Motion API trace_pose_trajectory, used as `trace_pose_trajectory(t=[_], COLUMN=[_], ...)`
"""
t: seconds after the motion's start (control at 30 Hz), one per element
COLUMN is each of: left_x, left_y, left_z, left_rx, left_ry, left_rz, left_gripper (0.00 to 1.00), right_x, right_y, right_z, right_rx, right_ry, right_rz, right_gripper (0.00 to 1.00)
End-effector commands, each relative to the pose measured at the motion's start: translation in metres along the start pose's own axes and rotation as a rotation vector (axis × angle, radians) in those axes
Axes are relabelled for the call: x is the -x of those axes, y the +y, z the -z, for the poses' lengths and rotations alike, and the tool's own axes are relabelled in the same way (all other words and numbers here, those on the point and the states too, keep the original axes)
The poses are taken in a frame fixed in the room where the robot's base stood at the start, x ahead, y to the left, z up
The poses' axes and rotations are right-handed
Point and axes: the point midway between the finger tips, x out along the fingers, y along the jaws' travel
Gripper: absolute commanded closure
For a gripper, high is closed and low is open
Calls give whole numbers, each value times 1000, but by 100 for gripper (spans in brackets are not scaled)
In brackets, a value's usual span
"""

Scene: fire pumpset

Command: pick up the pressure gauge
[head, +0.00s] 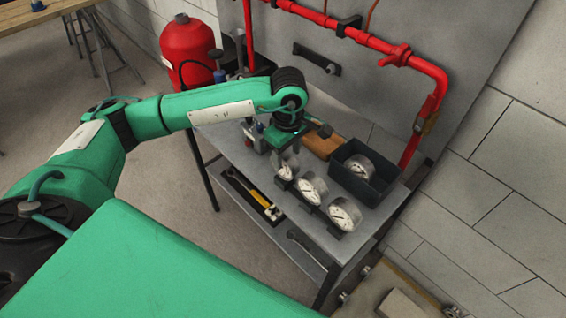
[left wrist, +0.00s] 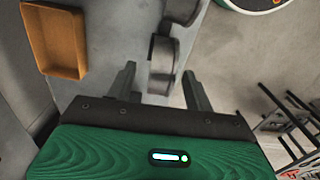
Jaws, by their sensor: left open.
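Several round white-faced pressure gauges stand in a row on the grey bench. The nearest to my left gripper (head: 287,158) is a gauge (head: 285,172), partly hidden by the gripper. A middle gauge (head: 312,189) and an end gauge (head: 345,214) stand to its right. Another gauge (head: 359,167) lies in a dark bin. In the left wrist view, my open left gripper (left wrist: 159,72) has a gauge (left wrist: 162,62), seen from its side, between its fingertips, with gaps on both sides. A second gauge (left wrist: 182,10) is beyond it. My right gripper is out of view.
The dark bin (head: 345,184) and an orange-brown tray (head: 322,147) stand behind the gauges. Red pipes (head: 350,33) run along the grey back panel. A red tank (head: 187,48) is at the back left. A yellow-handled tool (head: 262,200) lies on the lower shelf.

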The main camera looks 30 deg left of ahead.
Motion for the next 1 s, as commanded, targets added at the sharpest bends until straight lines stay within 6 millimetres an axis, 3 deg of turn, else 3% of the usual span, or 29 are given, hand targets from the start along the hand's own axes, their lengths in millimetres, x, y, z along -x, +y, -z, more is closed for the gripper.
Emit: trace_pose_trajectory(t=[0.27,0.5,0.77,1.0], left_x=[-23,-54,-59,-58], left_y=[-3,-4,-3,-3], left_z=[4,7,7,7], left_rx=[1,1,-1,-1], left_ry=[-1,-2,-1,-1], left_rz=[5,3,-1,-1], left_gripper=[47,47,47,90], right_x=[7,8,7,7], right_y=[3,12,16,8], right_z=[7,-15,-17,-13], right_rx=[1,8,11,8], right_ry=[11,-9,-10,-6], right_rz=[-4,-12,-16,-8], right_gripper=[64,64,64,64])
